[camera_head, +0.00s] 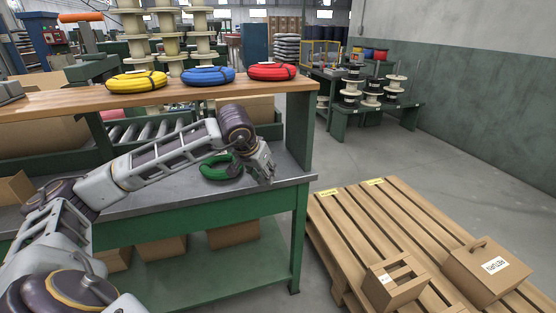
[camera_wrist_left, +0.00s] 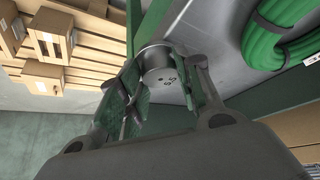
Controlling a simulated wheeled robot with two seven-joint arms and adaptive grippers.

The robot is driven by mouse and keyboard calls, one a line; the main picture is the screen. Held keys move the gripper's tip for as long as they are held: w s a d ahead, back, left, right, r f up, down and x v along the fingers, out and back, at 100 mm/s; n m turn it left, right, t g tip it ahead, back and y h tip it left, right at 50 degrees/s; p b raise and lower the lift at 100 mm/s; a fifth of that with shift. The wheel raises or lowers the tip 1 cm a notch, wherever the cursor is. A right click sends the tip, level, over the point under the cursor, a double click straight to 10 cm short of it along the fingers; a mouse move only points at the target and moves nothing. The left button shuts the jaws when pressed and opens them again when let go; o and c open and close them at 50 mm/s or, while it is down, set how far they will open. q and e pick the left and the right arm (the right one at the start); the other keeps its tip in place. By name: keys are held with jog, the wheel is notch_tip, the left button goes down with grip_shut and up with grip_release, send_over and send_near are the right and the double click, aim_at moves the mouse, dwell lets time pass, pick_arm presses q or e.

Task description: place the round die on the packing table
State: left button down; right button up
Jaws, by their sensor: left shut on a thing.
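My left gripper (camera_head: 266,172) reaches over the right end of the green packing table (camera_head: 150,203), which has a grey metal top. In the left wrist view, the round die (camera_wrist_left: 158,66), a short grey metal cylinder with small holes in its face, sits between the fingers of the left gripper (camera_wrist_left: 163,88), which is shut on it. In the head view I cannot make the die out at the gripper. I cannot tell whether the die touches the table top. My right gripper is in neither view.
A green coil (camera_head: 221,168) lies on the table beside the gripper; it also shows in the wrist view (camera_wrist_left: 285,35). A wooden shelf (camera_head: 210,90) above carries yellow, blue and red coils. A pallet (camera_head: 345,220) with cardboard boxes stands to the right.

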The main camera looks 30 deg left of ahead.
pick_arm(q)
jog(key=shift+w, duration=1.95)
jog(key=shift+w+a, duration=0.2)
jog(key=shift+w, duration=0.8)
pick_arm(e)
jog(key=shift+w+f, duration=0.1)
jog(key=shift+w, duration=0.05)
pick_arm(q)
jog(key=shift+w, duration=0.15)
jog(key=shift+w, duration=0.9)
jog(key=shift+w+a+b, duration=0.1)
jog(key=shift+w+b, duration=0.2)
jog(key=shift+w, duration=0.6)
jog(key=shift+s+f+b, duration=0.1)
jog(key=shift+f+b, duration=0.2)
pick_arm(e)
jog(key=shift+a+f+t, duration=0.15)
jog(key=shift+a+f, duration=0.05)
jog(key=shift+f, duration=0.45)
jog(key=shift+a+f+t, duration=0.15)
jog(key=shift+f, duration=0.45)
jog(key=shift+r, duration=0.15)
pick_arm(q)
jog(key=c, duration=1)
grip_release()
jog(key=shift+f, duration=0.1)
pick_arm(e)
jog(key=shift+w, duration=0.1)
